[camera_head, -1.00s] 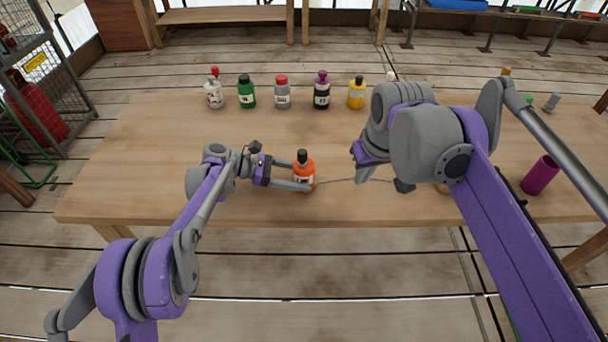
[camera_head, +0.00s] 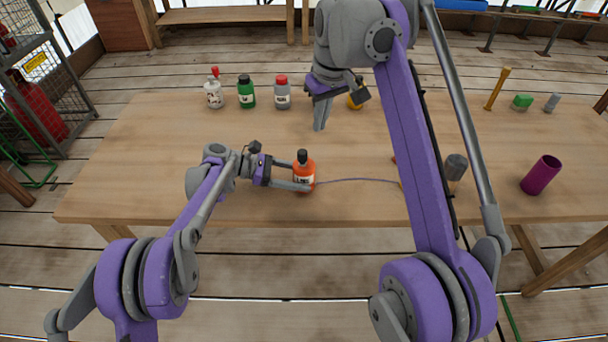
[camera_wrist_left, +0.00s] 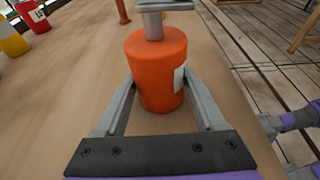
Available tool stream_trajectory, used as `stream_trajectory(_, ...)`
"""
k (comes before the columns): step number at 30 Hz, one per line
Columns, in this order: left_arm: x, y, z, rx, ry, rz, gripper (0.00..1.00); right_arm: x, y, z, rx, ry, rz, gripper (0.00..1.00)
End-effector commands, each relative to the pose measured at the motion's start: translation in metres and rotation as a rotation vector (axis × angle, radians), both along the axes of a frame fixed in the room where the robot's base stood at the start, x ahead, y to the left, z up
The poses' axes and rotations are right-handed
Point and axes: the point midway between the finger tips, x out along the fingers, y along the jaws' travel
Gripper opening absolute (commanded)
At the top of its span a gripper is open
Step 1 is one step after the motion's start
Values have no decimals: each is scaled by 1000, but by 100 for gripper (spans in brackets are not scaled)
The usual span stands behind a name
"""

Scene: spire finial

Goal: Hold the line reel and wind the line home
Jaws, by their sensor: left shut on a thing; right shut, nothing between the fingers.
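The orange line reel (camera_head: 304,175), with a dark knob on top and a white label, stands upright near the table's front edge. My left gripper (camera_head: 303,186) is shut on it, with one finger on each side of its body in the left wrist view (camera_wrist_left: 160,85). The thin purple line (camera_head: 355,180) runs right from the reel across the table, then passes behind my right arm. My right gripper (camera_head: 319,118) is shut and empty, above the back half of the table, away from the reel. The line's far end is hidden.
White (camera_head: 213,93), green (camera_head: 247,93) and grey (camera_head: 282,95) bottles stand along the back edge; a yellow one (camera_head: 355,102) is partly covered by my right gripper. A magenta cup (camera_head: 541,175) and a grey-topped piece (camera_head: 456,167) are at right. The table's left middle is clear.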

Motion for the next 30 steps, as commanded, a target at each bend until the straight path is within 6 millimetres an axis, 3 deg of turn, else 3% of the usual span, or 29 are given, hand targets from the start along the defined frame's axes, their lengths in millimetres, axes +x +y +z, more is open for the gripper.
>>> stream_trajectory(15, 0, 0, 0, 1, 0, 0, 40, -1, -1, -53, 0, 0, -1, 0)
stream_trajectory(30, 0, 0, 0, 0, 0, 0, 40, -1, -1, -57, 1, -1, -1, 0)
